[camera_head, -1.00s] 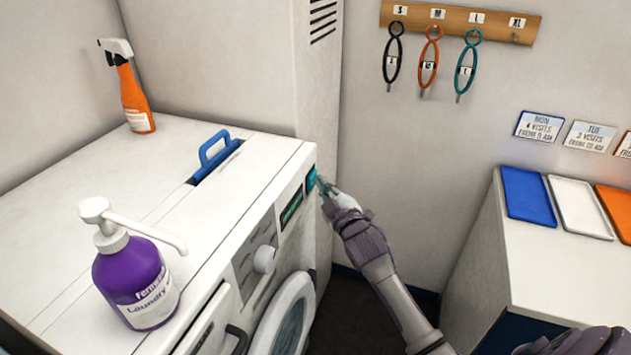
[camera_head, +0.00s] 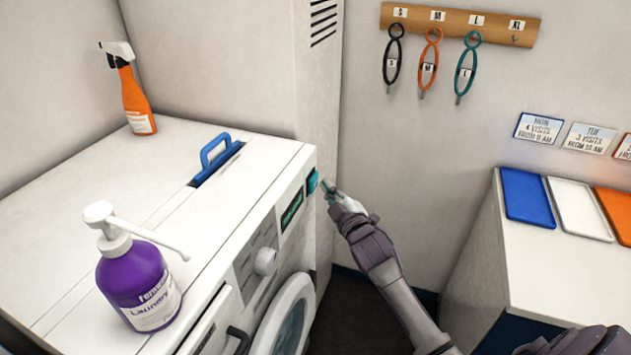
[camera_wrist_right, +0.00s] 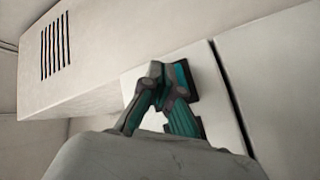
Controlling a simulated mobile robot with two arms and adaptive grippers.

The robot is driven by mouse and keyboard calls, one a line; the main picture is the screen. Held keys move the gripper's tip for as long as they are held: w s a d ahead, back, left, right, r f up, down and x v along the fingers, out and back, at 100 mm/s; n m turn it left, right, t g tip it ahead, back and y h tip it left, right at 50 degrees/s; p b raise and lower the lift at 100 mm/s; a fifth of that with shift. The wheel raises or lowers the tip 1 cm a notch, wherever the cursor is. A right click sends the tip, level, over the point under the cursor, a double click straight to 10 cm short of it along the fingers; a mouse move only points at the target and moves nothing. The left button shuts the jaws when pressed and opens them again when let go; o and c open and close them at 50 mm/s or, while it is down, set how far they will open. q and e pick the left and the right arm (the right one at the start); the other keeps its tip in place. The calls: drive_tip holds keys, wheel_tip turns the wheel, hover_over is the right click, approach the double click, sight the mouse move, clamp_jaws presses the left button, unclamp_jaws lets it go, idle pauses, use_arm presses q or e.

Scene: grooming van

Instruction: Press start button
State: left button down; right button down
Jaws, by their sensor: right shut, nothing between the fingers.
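The teal start button (camera_head: 312,181) is at the far right end of the washing machine's front panel, beside a dark display (camera_head: 292,209) with green text. My right gripper (camera_head: 327,187) is shut and empty, just right of the button, with a small gap between them in the head view. In the right wrist view my right gripper (camera_wrist_right: 168,85) partly covers the dark-framed teal button (camera_wrist_right: 186,78), so the gap cannot be judged there. The white washing machine (camera_head: 110,190) stands at the left. My left gripper is not in view.
A purple laundry bottle (camera_head: 138,285) with a pump, a blue handle (camera_head: 215,155) and an orange spray bottle (camera_head: 134,97) are on the machine's top. A knob (camera_head: 265,261) sticks out left of the display. Coloured trays (camera_head: 528,196) lie on the right counter.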

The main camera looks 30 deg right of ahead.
drive_tip(key=shift+d, duration=0.1)
drive_tip(key=s+d+p, duration=0.1)
drive_tip(key=s, duration=0.1)
drive_tip(key=s+d, duration=0.2)
drive_tip(key=shift+d+p, duration=0.1)
drive_tip(key=shift+p, duration=0.25)
drive_tip(key=shift+w, duration=0.1)
idle(0.7)
